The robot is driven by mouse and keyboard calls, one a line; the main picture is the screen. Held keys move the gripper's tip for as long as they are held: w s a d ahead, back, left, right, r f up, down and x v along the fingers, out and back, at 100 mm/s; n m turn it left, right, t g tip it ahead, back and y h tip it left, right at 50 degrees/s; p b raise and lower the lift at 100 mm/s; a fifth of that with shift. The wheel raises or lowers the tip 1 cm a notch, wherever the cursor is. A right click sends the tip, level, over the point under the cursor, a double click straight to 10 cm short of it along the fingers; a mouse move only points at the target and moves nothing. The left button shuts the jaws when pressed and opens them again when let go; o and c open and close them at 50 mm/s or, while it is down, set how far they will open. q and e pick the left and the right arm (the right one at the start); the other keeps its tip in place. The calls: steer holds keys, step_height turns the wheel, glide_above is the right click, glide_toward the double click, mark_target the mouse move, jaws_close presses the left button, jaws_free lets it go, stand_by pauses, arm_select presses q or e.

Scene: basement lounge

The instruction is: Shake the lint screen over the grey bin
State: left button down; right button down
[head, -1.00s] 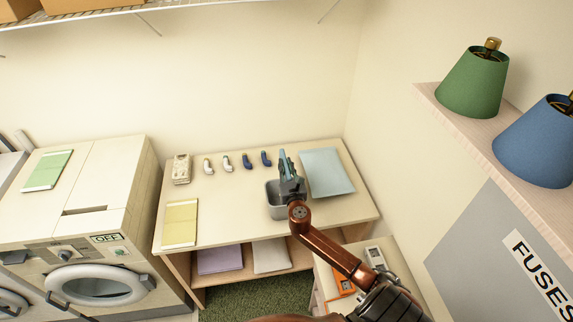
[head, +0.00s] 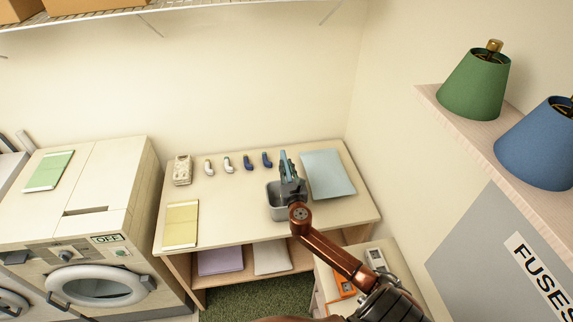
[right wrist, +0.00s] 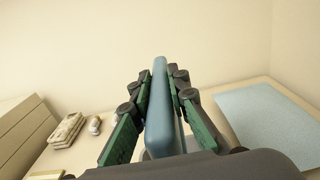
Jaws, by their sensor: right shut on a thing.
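The grey bin (head: 274,203) stands on the wooden table, partly hidden behind my right gripper (head: 287,165). My right gripper, also in the right wrist view (right wrist: 160,95), is shut on a blue-grey flat thing, which looks like the lint screen (right wrist: 159,100). The screen (head: 283,157) stands edge-on between the fingers, above or just behind the bin in the head view. Its face and any lint on it cannot be seen. My left gripper is not in view.
On the table (head: 235,220) lie a light blue sheet (head: 328,174), a yellow folded cloth (head: 181,224), a beige block (head: 182,170) and several small handle-like objects (head: 248,162). A washer (head: 100,288) stands left. A shelf with lampshades (head: 475,84) juts out at right.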

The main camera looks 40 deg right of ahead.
step_height(320, 180, up, 5)
step_height(320, 180, down, 4)
steer(key=shift+s+f, duration=0.1)
steer(key=shift+f, duration=0.5)
steer(key=shift+r, duration=0.2)
steer(key=shift+f, duration=0.1)
